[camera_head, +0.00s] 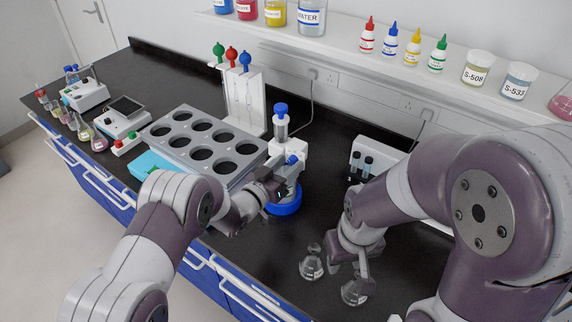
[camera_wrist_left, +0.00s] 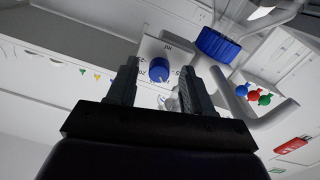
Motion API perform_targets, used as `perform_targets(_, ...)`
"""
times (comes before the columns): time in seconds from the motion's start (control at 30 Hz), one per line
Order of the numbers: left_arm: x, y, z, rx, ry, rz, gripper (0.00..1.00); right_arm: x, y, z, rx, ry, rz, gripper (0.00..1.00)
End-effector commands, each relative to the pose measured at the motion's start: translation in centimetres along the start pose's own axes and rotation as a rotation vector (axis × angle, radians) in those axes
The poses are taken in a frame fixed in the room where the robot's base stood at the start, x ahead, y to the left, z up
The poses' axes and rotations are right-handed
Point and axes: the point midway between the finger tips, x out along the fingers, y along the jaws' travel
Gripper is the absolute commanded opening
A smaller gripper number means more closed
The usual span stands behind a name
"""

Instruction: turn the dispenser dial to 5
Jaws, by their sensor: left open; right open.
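The dispenser (camera_head: 281,128) stands on the black bench, with a blue top cap, a white body and a blue base. Its blue dial (camera_head: 292,160) faces forward; in the left wrist view the dial (camera_wrist_left: 159,71) shows on a white face with numbers around it, partly hidden and too small to read the setting surely. My left gripper (camera_head: 277,187) is open just in front of the dispenser. In the left wrist view its fingertips (camera_wrist_left: 156,68) appear on either side of the dial; contact cannot be told. My right gripper (camera_head: 362,262) is open and empty, low near two small flasks.
A grey rack (camera_head: 205,148) with round holes stands left of the dispenser. Small flasks (camera_head: 311,265) stand near my right gripper. A white stand (camera_head: 245,100) with coloured-top pipettes is behind. A shelf with bottles (camera_head: 367,38) runs along the wall.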

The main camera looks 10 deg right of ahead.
Motion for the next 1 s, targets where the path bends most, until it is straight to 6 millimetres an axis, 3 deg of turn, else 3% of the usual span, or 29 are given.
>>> perform_targets(0.13, 0.0, 0.0, 0.0, 0.000, 0.000, 0.000, 0.51, 0.0, 0.0, 0.0, 0.000, 0.000, 0.000, 0.43)
perform_targets(0.17, 0.0, 0.0, 0.0, 0.000, 0.000, 0.000, 0.44, 0.0, 0.0, 0.0, 0.000, 0.000, 0.000, 0.43)
perform_targets(0.3, 0.0, 0.0, 0.0, 0.000, 0.000, 0.000, 0.00, 0.0, 0.0, 0.0, 0.000, 0.000, 0.000, 0.43)
perform_targets(0.67, -0.1, 0.0, 0.2, -0.041, 0.001, 0.001, 0.00, 0.5, 0.0, 0.1, 0.000, 0.000, 0.000, 0.43)
perform_targets(1.0, -0.1, 0.0, 0.4, -0.274, 0.011, 0.003, 0.00, 2.2, 0.0, 0.3, 0.000, 0.000, 0.000, 0.43)
